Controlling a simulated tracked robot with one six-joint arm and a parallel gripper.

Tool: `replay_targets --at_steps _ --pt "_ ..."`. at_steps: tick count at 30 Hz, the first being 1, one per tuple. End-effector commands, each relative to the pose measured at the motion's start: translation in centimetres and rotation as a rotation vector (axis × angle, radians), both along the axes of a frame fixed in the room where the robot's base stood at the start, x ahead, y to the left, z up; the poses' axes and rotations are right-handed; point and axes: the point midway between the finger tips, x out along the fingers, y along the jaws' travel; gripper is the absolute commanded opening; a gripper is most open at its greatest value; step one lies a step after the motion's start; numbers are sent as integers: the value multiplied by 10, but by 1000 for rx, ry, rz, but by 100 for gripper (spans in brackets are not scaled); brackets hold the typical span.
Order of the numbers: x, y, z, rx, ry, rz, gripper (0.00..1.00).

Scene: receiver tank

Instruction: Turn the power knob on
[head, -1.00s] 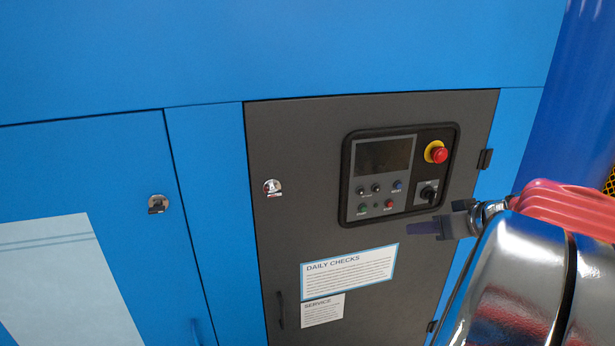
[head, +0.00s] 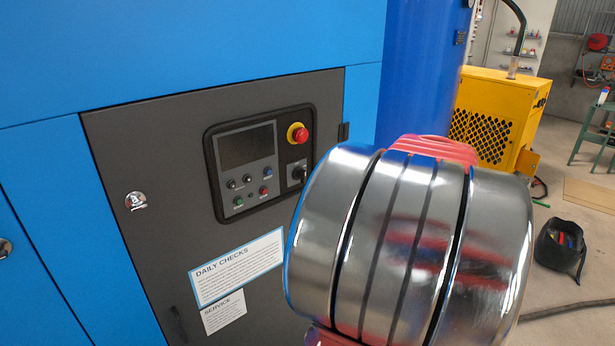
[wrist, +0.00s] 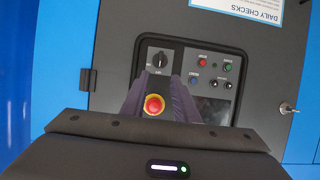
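The power knob (head: 298,173) is a black rotary switch on a grey plate at the lower right of the control panel (head: 212,165). In the head view it sits right beside the edge of my arm. It also shows in the wrist view (wrist: 160,60), which sees the panel upside down. My gripper (wrist: 158,77) is open and empty, its two dark fingers apart and pointing toward the knob. The fingertips appear just short of the knob; I see no contact. In the head view my arm hides the gripper.
A red emergency stop button (head: 299,134) on a yellow ring sits close above the knob; in the wrist view it shows between the fingers (wrist: 154,104). Small coloured buttons (head: 249,187) are beside the knob. A yellow machine (head: 497,120) and a black bag (head: 560,248) are at right.

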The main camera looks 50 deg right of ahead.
Motion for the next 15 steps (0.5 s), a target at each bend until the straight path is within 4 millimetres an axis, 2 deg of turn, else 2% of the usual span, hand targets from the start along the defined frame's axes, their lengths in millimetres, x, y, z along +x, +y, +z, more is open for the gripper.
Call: replay_targets --at_steps 15 --pt "68 -15 -30 3 2 1 27"
